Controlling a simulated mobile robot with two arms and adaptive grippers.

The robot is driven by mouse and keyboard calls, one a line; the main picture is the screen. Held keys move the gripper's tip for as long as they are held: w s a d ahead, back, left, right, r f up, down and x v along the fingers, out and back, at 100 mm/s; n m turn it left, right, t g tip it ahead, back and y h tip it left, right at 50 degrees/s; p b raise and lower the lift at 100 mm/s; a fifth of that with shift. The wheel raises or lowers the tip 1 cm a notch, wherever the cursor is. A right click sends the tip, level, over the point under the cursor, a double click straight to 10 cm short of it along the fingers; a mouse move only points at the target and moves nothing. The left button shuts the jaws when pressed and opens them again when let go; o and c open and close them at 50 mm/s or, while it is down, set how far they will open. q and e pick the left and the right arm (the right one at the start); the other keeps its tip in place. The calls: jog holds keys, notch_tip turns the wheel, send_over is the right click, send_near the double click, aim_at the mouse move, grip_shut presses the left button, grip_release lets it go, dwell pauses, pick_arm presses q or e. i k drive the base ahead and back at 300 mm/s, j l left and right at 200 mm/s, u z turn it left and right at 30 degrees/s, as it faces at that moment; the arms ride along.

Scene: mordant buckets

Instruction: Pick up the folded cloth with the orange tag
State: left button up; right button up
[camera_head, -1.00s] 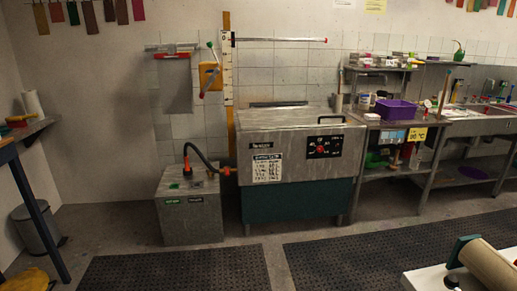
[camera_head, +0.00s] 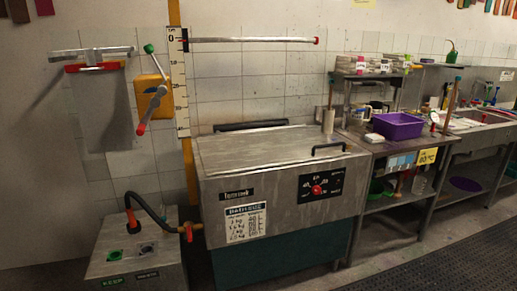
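I see no folded cloth with an orange tag in the head view. Neither of my grippers shows in this view.
A large steel vat (camera_head: 275,175) with a closed lid stands ahead, beside a lower metal box (camera_head: 135,258) with a hose. To the right, a steel bench (camera_head: 385,146) holds a purple tub (camera_head: 398,125). A sink (camera_head: 483,117) lies beyond. Dark floor matting (camera_head: 455,262) is clear at lower right.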

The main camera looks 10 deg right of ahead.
aim_at(376, 138)
jog(key=i+l+z, duration=0.25)
jog(key=i+z, duration=0.15)
jog(key=i+l+z, duration=0.1)
jog(key=i+z, duration=0.35)
jog(key=i+j+z, duration=0.1)
jog(key=i+z, duration=0.3)
jog(key=i+j+z, duration=0.2)
jog(key=i+z, duration=0.2)
jog(key=i, duration=0.1)
